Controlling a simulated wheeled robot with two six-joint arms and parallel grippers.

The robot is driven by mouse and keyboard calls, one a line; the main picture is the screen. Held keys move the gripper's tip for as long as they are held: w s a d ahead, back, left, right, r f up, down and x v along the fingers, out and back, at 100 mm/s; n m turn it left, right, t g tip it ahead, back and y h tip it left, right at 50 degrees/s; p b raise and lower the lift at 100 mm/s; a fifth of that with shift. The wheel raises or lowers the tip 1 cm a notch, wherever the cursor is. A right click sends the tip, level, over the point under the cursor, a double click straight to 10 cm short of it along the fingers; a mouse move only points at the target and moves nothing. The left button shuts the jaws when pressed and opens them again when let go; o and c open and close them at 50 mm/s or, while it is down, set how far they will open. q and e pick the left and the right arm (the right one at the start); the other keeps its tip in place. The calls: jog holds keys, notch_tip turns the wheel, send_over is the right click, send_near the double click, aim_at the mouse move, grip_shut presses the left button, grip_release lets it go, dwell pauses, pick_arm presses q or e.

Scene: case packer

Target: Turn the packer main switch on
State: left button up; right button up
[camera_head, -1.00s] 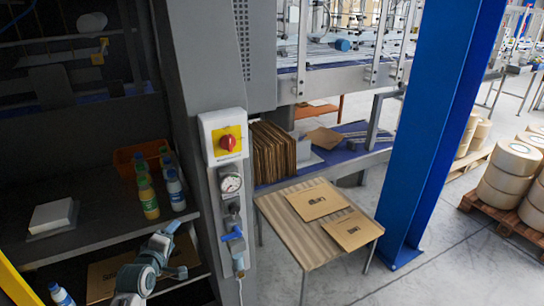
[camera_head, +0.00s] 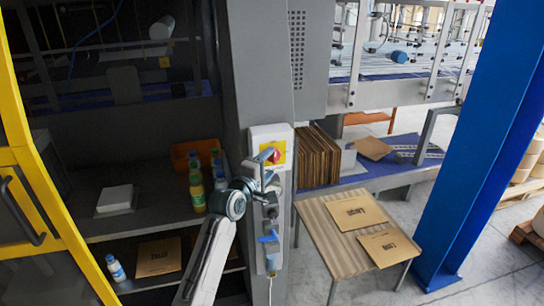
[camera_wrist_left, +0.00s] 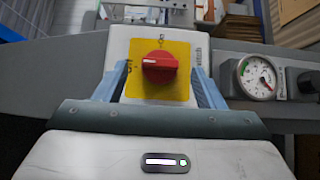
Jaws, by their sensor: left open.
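The packer main switch (camera_wrist_left: 158,66) is a red rotary knob on a yellow plate (camera_wrist_left: 178,88) set in a white box. In the left wrist view the knob's white mark points left. In the head view the knob (camera_head: 270,154) shows on the grey column, partly covered by my left gripper (camera_head: 267,164). My left gripper also shows in the left wrist view (camera_wrist_left: 156,88), with its two blue-grey fingers spread on either side of the yellow plate. It is open, with the knob between the fingers. Contact with the knob cannot be told. My right gripper is not in view.
A pressure gauge (camera_wrist_left: 257,77) sits beside the switch box. A blue-handled valve (camera_head: 268,236) is lower on the column. Shelves with bottles (camera_head: 196,188) are to the left, and a small table (camera_head: 318,220) with flat cartons is to the right.

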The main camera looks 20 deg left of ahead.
aim_at(274, 156)
pick_arm(q)
jog(key=shift+w+d, duration=0.15)
jog(key=shift+w, duration=0.75)
jog(key=shift+w+f, duration=0.1)
jog(key=shift+w, duration=0.2)
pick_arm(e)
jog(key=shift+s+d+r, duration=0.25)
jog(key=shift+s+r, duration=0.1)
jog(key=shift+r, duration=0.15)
pick_arm(q)
jog(key=c, duration=1)
jog(key=shift+o, duration=0.2)
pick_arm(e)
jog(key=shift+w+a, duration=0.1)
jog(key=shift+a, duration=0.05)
